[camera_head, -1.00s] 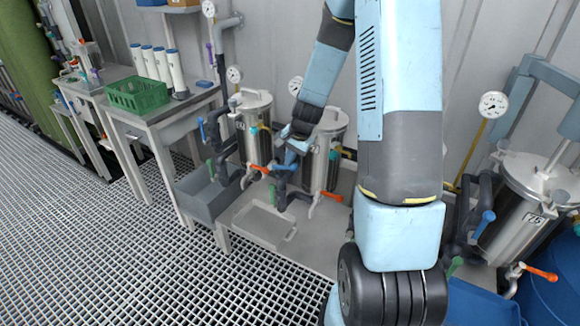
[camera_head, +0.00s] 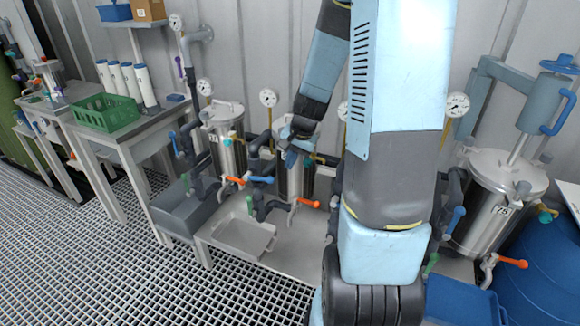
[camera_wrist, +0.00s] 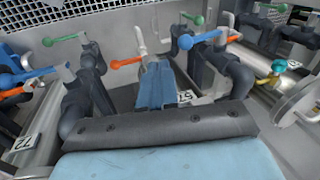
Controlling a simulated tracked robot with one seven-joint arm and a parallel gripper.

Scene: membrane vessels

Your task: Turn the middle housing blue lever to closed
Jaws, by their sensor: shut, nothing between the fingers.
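The housing I take as the middle one is a steel vessel (camera_head: 297,182) behind my wrist in the head view, its lid mostly hidden. Its blue lever (camera_head: 262,179) lies sideways on the dark pipework left of the vessel. In the wrist view, the blue lever (camera_wrist: 206,38) points left from its valve. My gripper (camera_head: 291,158) is in front of the vessel, up and right of that lever. In the wrist view, my gripper (camera_wrist: 155,68) is shut and empty, with a visible gap to the lever.
The same pipework carries an orange lever (camera_wrist: 127,62) and a green lever (camera_wrist: 193,18). A neighbouring blue lever (camera_wrist: 28,78) is at the wrist view's left. Another vessel (camera_head: 228,150) stands left. A shallow tray (camera_head: 243,238) lies in front.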

